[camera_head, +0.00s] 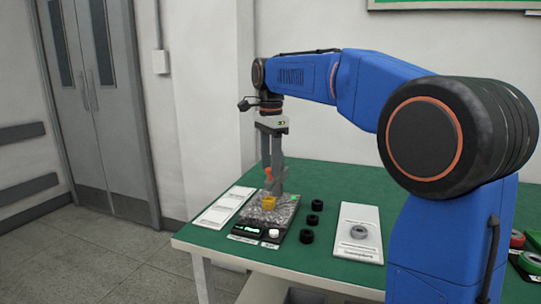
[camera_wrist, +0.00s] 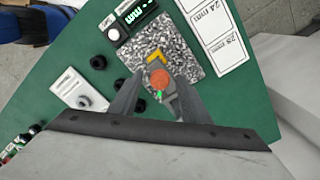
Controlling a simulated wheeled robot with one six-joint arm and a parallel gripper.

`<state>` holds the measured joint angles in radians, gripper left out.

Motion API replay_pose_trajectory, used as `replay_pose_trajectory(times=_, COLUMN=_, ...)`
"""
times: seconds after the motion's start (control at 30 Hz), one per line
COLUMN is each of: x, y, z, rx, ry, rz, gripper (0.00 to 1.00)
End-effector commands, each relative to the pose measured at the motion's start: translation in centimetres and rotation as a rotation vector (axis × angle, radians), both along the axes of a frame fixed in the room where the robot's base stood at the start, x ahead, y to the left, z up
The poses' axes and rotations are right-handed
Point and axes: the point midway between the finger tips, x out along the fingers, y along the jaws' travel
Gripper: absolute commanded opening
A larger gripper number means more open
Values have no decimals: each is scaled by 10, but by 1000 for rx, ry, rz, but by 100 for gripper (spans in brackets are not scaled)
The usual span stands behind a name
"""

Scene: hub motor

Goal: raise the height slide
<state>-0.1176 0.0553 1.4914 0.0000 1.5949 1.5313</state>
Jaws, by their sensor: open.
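The height gauge stands on a speckled grey granite plate (camera_head: 286,213) on the green table. An orange-red round knob (camera_wrist: 160,78), which seems to belong to the height slide, shows from above in the wrist view. In the head view the knob (camera_head: 268,174) sits above a yellow piece (camera_head: 269,203). The yellow piece also shows in the wrist view (camera_wrist: 156,57). My gripper (camera_head: 273,184) points down over the plate, open, with its fingers on either side of the knob. I cannot tell whether either finger touches it. The slide's post is mostly hidden by the fingers.
A black digital display (camera_head: 248,231) and a white knob (camera_head: 274,233) are at the plate's front. Several black rings, one here (camera_head: 317,205), stand to its right. A white card (camera_head: 362,215) with a grey ring lies farther right. A white label sheet (camera_head: 222,206) lies left.

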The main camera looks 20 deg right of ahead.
Motion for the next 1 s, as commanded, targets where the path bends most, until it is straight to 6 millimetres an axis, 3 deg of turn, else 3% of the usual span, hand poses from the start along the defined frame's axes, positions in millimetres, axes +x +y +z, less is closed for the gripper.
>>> replay_pose_trajectory(times=0.17, x=1, y=0, z=15, rx=0, ry=-1, rz=0, gripper=43)
replay_pose_trajectory(times=0.7, x=1, y=0, z=120, rx=0, ry=-3, rz=0, gripper=43)
replay_pose_trajectory(times=1.0, x=1, y=0, z=162, rx=0, ry=-1, rz=0, gripper=43)
